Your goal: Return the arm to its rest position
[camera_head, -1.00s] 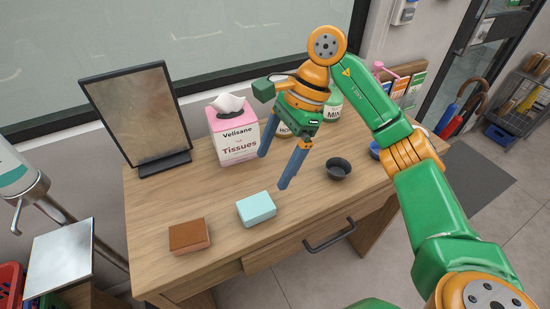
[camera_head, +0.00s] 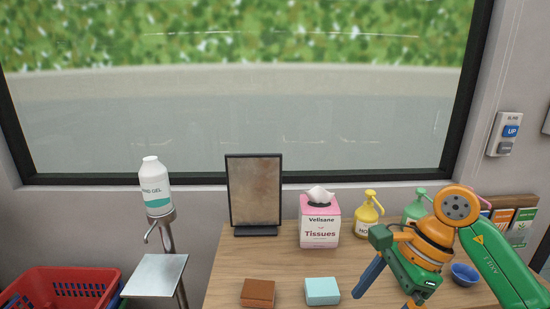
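My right arm (camera_head: 497,262), green and orange, comes in from the right side of the head view. Its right gripper (camera_head: 383,299) hangs over the right part of the wooden desk (camera_head: 280,265). Its two blue fingers are spread apart with nothing visible between them. The tip of one finger is close to the bottom edge of the picture. My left gripper is not in view.
On the desk are a tissue box (camera_head: 320,225), a brown block (camera_head: 258,292), a light blue block (camera_head: 322,291), a framed stand (camera_head: 254,190), a yellow pump bottle (camera_head: 367,215), a green one (camera_head: 415,206) and a blue bowl (camera_head: 465,274). A gel dispenser (camera_head: 155,187) and red basket (camera_head: 60,288) stand left.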

